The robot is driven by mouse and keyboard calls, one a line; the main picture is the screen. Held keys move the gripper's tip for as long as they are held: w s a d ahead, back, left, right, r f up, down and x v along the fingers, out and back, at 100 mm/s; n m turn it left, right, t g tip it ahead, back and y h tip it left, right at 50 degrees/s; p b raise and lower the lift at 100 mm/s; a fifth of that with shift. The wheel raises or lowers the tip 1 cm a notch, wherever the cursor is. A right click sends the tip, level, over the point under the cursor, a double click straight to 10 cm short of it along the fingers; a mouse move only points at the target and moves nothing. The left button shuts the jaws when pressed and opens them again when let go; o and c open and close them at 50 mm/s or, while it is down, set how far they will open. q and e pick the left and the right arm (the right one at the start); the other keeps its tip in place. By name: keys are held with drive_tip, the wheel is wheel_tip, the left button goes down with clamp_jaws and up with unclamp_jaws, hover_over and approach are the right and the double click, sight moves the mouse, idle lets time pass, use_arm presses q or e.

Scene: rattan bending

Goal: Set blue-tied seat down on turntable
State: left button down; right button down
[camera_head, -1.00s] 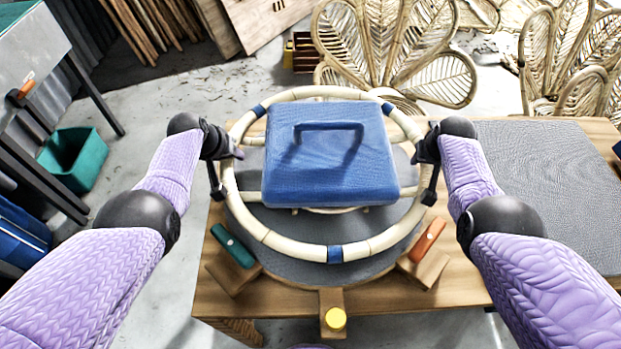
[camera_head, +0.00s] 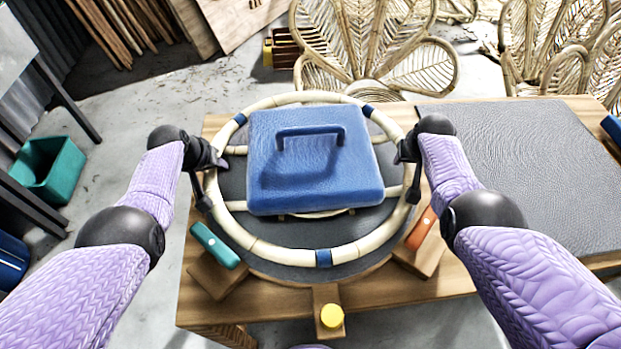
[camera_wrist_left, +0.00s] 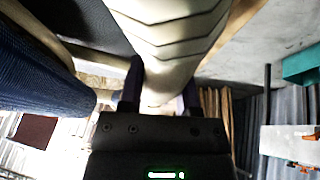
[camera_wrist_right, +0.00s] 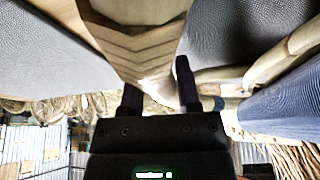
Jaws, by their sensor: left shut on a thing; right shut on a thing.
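The blue-tied seat is a pale rattan ring (camera_head: 268,251) with blue bindings and crossbars. A blue block with a handle (camera_head: 350,180) sits within the ring in the head view. My left gripper (camera_head: 205,194) is shut on the ring's left side, and my right gripper (camera_head: 412,188) is shut on its right side. Both wrist views show the pale rattan between the fingers, in the left one (camera_wrist_left: 170,45) and the right one (camera_wrist_right: 140,45). The grey round turntable (camera_head: 290,268) lies below the seat and is largely covered by it. Whether they touch is hard to tell.
Around the turntable on the wooden table (camera_head: 420,289) are a green-topped block (camera_head: 215,245), an orange-topped block (camera_head: 422,228) and a yellow knob (camera_head: 332,316). A grey mat (camera_head: 520,170) covers the table's right. Rattan chair backs (camera_head: 375,50) stand behind.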

use_arm(q)
drive_tip(key=shift+c, duration=1.6)
unclamp_jaws()
use_arm(e)
drive_tip(key=shift+c, duration=1.6)
unclamp_jaws()
drive_tip(key=shift+f, duration=0.1)
drive_tip(key=v, duration=1.2)
use_arm(q)
drive_tip(key=v, duration=1.1)
drive_tip(key=shift+s+r, duration=0.2)
drive_tip(key=shift+r, duration=0.15)
drive_tip(key=shift+a+p, duration=0.1)
drive_tip(key=shift+p, duration=0.2)
